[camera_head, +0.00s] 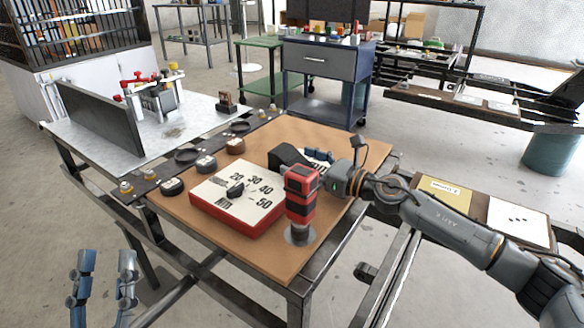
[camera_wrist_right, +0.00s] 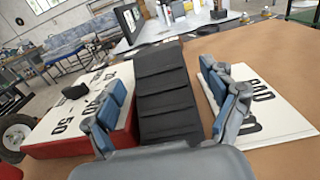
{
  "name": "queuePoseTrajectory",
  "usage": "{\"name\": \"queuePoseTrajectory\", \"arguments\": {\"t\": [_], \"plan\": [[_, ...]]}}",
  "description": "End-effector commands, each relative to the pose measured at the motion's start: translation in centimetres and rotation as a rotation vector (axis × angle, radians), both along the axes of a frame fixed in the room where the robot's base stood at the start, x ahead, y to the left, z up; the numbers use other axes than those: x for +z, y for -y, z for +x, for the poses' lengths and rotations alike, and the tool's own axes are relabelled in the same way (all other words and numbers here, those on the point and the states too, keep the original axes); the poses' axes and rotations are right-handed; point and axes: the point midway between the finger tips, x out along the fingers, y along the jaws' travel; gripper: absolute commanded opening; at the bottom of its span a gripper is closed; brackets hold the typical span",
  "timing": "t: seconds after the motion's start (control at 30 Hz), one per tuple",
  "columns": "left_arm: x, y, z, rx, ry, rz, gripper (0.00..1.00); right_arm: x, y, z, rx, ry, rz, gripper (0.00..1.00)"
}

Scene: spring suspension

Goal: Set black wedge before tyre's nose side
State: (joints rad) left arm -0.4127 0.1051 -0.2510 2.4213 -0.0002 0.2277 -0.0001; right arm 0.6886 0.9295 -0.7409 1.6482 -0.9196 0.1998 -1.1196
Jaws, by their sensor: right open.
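The black wedge (camera_head: 287,155) rests on the wooden board behind the red tool in the head view. In the right wrist view the wedge (camera_wrist_right: 165,92) shows a ridged slope between the blue-padded fingers. My right gripper (camera_wrist_right: 168,110) is open around it; I cannot tell whether the fingers touch it. In the head view the right gripper is partly hidden behind the red tool. A dark tyre with a pale hub (camera_wrist_right: 15,134) is cut off at the left edge of the right wrist view. My left gripper (camera_head: 103,275) is open and empty, off the board at lower left.
A red box with a white numbered face (camera_head: 245,192) lies left of the wedge. A red and black tool (camera_head: 302,198) stands upright near the board's front edge. A white printed sheet (camera_wrist_right: 265,108) lies right of the wedge. Dark round parts (camera_head: 187,156) line the board's left side.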

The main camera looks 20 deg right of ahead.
Motion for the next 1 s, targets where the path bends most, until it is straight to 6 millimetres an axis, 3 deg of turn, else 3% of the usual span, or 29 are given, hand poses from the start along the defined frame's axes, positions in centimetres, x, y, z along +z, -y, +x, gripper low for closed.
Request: {"name": "queuePoseTrajectory", "arguments": {"t": [0.17, 0.43, 0.87, 1.0], "plan": [[0.0, 0.0, -0.1, 0.001, 0.003, 0.000, 0.40, 0.1, -1.2, 1.6, -0.001, 0.002, 0.001, 0.85], [0.1, -0.1, -0.1, 0.001, 0.008, -0.001, 0.40, 0.0, -1.4, 1.8, -0.001, 0.000, 0.000, 0.85], [0.1, 0.0, -0.1, 0.000, 0.007, -0.002, 0.40, 0.2, -1.4, 1.8, -0.002, 0.002, 0.002, 0.01], [0.1, 0.0, -0.1, -0.001, 0.007, -0.003, 0.40, 0.2, -1.4, 1.8, -0.002, 0.002, 0.002, 0.00]]}}
